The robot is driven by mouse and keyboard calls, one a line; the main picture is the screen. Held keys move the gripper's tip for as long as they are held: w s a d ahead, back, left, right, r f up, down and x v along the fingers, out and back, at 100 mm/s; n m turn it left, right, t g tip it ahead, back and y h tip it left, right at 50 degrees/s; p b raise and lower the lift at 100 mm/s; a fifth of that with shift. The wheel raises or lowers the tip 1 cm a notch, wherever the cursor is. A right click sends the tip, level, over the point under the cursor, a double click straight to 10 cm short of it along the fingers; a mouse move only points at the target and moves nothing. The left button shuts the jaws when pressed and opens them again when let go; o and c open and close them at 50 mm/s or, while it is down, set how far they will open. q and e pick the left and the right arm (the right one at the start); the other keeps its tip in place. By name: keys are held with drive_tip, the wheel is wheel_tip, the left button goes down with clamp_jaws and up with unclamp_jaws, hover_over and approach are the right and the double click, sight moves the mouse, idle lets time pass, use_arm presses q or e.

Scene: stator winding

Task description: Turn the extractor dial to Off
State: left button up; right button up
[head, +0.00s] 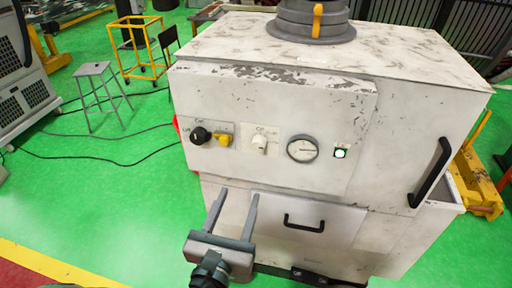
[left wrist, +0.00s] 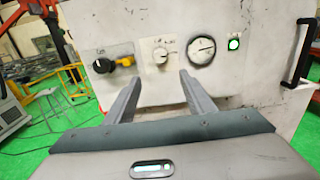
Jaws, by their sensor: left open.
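The extractor is a worn white cabinet (head: 270,160) with a control panel on its front. A white dial (head: 260,142) on a small labelled plate sits mid-panel; it also shows in the left wrist view (left wrist: 160,55). To its left are a black knob (head: 201,135) and a yellow handle (head: 223,139). The labels are too small to read surely, so I cannot tell which control is the extractor dial or its setting. My left gripper (head: 234,197) is open and empty, below and in front of the panel. In the left wrist view its fingers (left wrist: 157,88) point toward the white dial, apart from it.
Right of the white dial are a round gauge (head: 302,149) and a lit green button (head: 340,152). A drawer with a black handle (head: 304,223) lies below the panel. A black door handle (head: 430,172) juts out at right. A stool (head: 101,92) and floor cables stand left.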

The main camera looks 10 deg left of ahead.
use_arm(q)
drive_tip(key=shift+w+f, duration=0.1)
drive_tip(key=shift+w, duration=0.05)
drive_tip(key=b, duration=0.3)
approach(257, 148)
drive_tip(key=w+p, duration=0.4)
drive_tip(key=w, duration=0.3)
drive_tip(key=shift+w, duration=0.65)
drive_tip(key=c, duration=1.1)
drive_tip(key=shift+o, duration=0.2)
